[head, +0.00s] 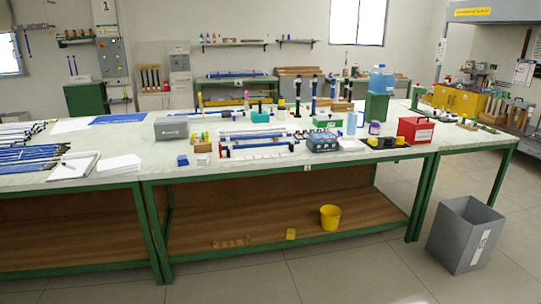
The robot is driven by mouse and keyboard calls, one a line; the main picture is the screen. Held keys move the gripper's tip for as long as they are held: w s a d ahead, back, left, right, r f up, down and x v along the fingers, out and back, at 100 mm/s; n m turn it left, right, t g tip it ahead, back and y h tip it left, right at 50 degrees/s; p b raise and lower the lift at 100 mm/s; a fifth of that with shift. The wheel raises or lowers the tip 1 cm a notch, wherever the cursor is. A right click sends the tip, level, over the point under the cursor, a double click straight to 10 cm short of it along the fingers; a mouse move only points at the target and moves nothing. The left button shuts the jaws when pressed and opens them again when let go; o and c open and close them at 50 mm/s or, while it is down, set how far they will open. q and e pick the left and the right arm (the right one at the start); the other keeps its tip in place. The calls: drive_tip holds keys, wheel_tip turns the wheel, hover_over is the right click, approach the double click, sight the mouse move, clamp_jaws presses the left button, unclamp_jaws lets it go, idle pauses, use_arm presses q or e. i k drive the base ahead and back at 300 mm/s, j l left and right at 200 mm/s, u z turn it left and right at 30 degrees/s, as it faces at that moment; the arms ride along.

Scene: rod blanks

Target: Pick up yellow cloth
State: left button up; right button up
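I cannot clearly make out a yellow cloth. A small yellow item (290,234) lies on the lower wooden shelf of the green-framed bench, left of a yellow bucket (330,217). It looks compact, and it is too small to tell whether it is folded cloth or a block. Other small yellow pieces (388,141) sit on a dark tray near the bench's front right edge. Neither of my grippers is in view.
The long bench (120,172) carries many tools, a blue-rod rack (257,147), a red box (415,131) and a blue jug (381,80). A grey bin (464,236) stands on the floor at right. The floor in front (330,275) is clear.

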sight(290, 232)
drive_tip(key=i+l, duration=0.2)
drive_tip(key=i, duration=0.3)
drive_tip(key=i+l+z, duration=0.15)
drive_tip(key=i, duration=0.4)
drive_tip(key=i+l, duration=0.25)
drive_tip(key=i, duration=0.25)
drive_tip(key=i+j+z, duration=0.1)
drive_tip(key=i+j, duration=0.35)
drive_tip(key=i, duration=0.2)
drive_tip(key=i+j+z, duration=0.1)
drive_tip(key=i+j, duration=0.4)
drive_tip(key=i, duration=0.15)
drive_tip(key=i+j, duration=0.4)
drive_tip(key=j, duration=0.25)
